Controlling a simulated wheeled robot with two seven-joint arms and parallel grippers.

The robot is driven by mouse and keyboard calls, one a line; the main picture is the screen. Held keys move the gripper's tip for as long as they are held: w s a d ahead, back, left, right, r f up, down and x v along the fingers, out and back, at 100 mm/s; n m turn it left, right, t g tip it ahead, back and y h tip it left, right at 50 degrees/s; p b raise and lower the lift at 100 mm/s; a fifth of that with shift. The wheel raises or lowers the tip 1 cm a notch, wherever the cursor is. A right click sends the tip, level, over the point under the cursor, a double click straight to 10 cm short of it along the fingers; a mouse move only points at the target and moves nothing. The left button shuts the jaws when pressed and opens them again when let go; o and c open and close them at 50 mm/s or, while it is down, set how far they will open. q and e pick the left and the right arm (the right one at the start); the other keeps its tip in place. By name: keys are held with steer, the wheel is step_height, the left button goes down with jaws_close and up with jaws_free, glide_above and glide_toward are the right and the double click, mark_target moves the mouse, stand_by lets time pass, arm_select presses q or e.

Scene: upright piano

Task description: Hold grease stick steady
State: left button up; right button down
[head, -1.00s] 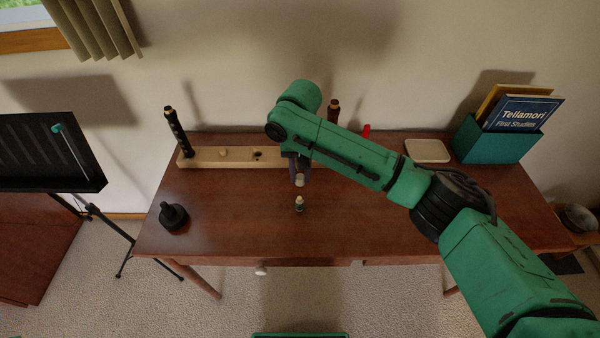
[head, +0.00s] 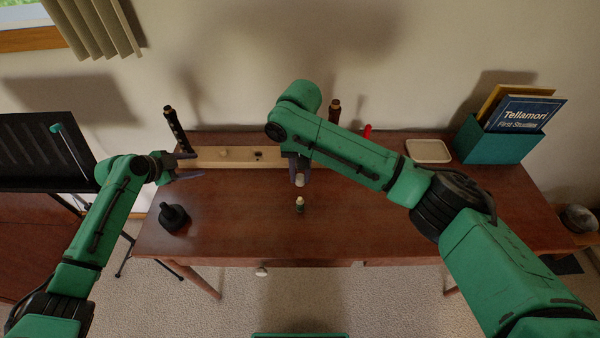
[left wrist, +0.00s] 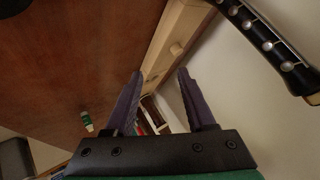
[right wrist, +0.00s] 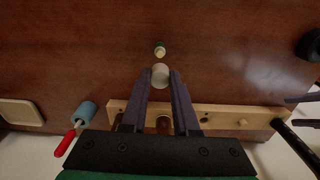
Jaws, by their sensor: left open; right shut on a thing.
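The grease stick (head: 299,204), a small green tube with a pale top, stands upright on the table's front half. It also shows in the left wrist view (left wrist: 87,120) and the right wrist view (right wrist: 160,50). My right gripper (right wrist: 160,80) is shut on a pale round cap-like piece (right wrist: 160,75), held just behind the stick as the head view sees it and apart from it. My left gripper (head: 198,165) is open and empty at the table's left, near the wooden rack, well left of the stick. Its fingers (left wrist: 160,75) have nothing between them.
A wooden rack (head: 215,157) runs along the back, with a black woodwind joint (head: 176,130) upright at its left end. A black bell-shaped piece (head: 172,216) stands front left. A pale tray (head: 428,150) and teal book box (head: 495,139) are right. The table around the stick is clear.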

mark_target(297, 210)
arm_select(q)
steer(key=s+d+f+h, duration=0.1)
steer(key=d, duration=0.2)
steer(key=s+d+f+g+h, duration=0.1)
steer(key=d, duration=0.2)
steer(key=s+d+f, duration=0.1)
steer(key=s+d, duration=0.1)
steer(key=d, duration=0.2)
steer(key=shift+f+g+h, duration=0.1)
steer(key=shift+g+h, duration=0.3)
steer(key=s+d+g+h, duration=0.1)
steer(key=s+d, duration=0.1)
steer(key=d, duration=0.2)
steer(key=s+d+g+h, duration=0.1)
steer(key=s+d, duration=0.1)
steer(key=d, duration=0.2)
steer(key=s+d+h, duration=0.1)
steer(key=s+d, duration=0.1)
steer(key=d, duration=0.2)
steer(key=shift+s+f+g+h, duration=0.25)
steer(key=shift+f+g+h, duration=0.05)
steer(key=shift+f+g, duration=0.1)
steer(key=x, duration=0.9)
steer(key=shift+w+d+f, duration=0.15)
steer(key=shift+w+f, duration=0.05)
jaws_close()
steer(key=shift+o, duration=0.5)
jaws_free()
jaws_close()
